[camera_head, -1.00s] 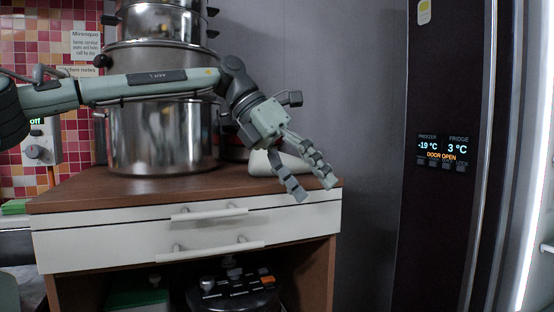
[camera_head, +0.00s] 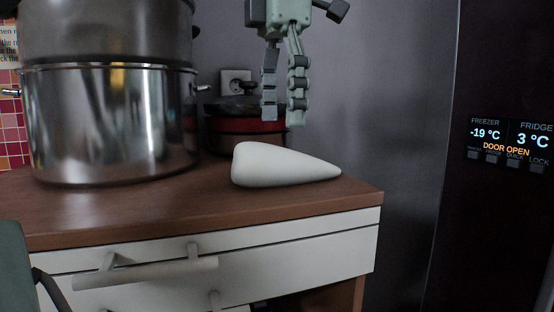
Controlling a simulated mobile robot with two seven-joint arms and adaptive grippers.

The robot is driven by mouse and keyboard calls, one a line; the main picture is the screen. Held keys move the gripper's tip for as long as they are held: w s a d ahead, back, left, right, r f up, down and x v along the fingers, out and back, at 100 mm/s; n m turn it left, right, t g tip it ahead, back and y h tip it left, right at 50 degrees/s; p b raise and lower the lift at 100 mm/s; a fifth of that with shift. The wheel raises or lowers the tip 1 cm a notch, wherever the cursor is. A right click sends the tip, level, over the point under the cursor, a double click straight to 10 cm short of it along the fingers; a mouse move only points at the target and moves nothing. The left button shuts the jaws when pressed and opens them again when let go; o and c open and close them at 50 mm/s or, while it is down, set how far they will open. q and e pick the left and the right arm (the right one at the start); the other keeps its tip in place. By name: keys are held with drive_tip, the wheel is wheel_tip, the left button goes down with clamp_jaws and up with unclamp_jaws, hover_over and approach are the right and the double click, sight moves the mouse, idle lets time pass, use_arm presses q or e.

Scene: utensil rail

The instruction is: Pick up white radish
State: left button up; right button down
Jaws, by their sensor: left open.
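The white radish (camera_head: 280,165) is a smooth white cone lying on the brown cabinet top, its blunt end to the left and its tip to the right. My left gripper (camera_head: 283,122) hangs above it with fingers pointing down. The gripper is open and empty, with a gap between its fingertips and the radish. My right gripper is not in view.
Large steel pots (camera_head: 115,120) are stacked on the left of the cabinet top (camera_head: 140,205). A dark red-rimmed pot (camera_head: 232,128) stands behind the radish. The fridge (camera_head: 500,220) is at the right. The front strip of the top is clear.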

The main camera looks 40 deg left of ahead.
sight(273, 159)
use_arm(q)
drive_tip(key=shift+w+a, duration=0.15)
drive_tip(key=shift+w, duration=0.05)
drive_tip(key=shift+f, duration=0.25)
drive_tip(key=f, duration=0.4)
drive_tip(key=s+f, duration=0.1)
drive_tip(key=f, duration=0.1)
drive_tip(key=shift+s+a+f, duration=0.1)
drive_tip(key=shift+a, duration=0.25)
drive_tip(key=shift+f, duration=0.45)
drive_tip(key=c, duration=1.6)
drive_tip(key=shift+r, duration=0.15)
